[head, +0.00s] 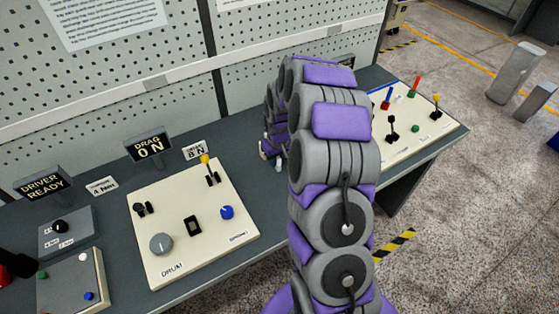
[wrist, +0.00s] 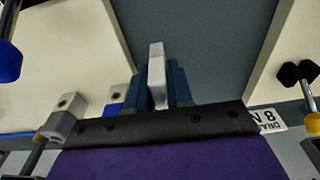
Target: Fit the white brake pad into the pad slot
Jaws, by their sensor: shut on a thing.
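In the wrist view a white upright slab, which looks like the white brake pad (wrist: 156,72), stands between the two blue fingers of my gripper (wrist: 160,84). The gripper is shut on it. The pad's top end rises above the fingers. A grey and white block with a round hole (wrist: 68,105) is at the left, and a similar block with a blue part (wrist: 117,97) is closer to the fingers. I cannot tell which part is the pad slot. In the head view my arm hides most of the gripper and the pad.
A cream panel (head: 165,220) with knobs and switches lies left of my arm. Another cream panel (head: 425,125) with coloured pegs lies right. A pegboard wall (head: 160,50) stands behind the bench. Signs (head: 149,146) stand along the back. Bare bench shows between the panels.

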